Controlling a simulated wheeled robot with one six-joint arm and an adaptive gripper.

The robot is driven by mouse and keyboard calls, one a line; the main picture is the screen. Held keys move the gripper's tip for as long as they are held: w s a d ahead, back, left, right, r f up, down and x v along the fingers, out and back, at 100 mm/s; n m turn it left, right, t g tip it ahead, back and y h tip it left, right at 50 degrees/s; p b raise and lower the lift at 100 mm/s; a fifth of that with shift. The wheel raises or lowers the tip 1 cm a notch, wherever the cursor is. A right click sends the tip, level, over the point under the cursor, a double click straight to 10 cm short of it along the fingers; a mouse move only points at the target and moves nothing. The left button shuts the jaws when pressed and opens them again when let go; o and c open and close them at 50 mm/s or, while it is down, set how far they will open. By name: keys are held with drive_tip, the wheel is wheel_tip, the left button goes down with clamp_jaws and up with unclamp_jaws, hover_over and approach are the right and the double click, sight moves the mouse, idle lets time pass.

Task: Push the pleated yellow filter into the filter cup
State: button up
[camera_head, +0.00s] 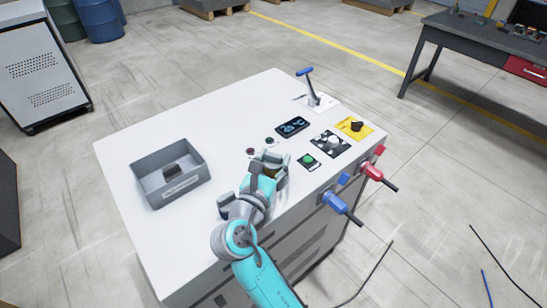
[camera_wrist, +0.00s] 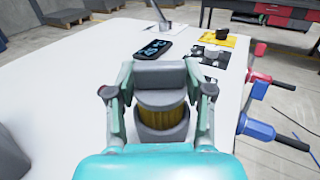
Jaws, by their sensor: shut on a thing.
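The pleated yellow filter (camera_wrist: 162,117) shows in the wrist view as a yellow ribbed band under a dark grey top. The grey filter cup (camera_wrist: 162,137) is right below the band, and the filter's lower end is at its mouth. How deep it sits I cannot tell. My gripper (camera_wrist: 160,75) has a finger on each side of the filter's grey top and is shut on it. In the head view my gripper (camera_head: 268,168) is over the front right of the white table, mostly hiding the cup and filter.
A grey bin (camera_head: 148,188) holding a small dark item stands on the left of the white table (camera_head: 215,115). A dark display (camera_head: 292,125), buttons, a knob and a blue-handled lever (camera_head: 310,85) are at the right. Blue (camera_head: 340,207) and red (camera_head: 373,172) plugs jut from the right side.

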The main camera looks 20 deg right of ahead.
sight(270, 174)
drive_tip(key=shift+f, duration=1.35)
drive_tip(key=o, duration=1.3)
drive_tip(key=shift+f, duration=0.15)
drive_tip(key=shift+c, duration=0.2)
drive_tip(key=shift+v, duration=3.75)
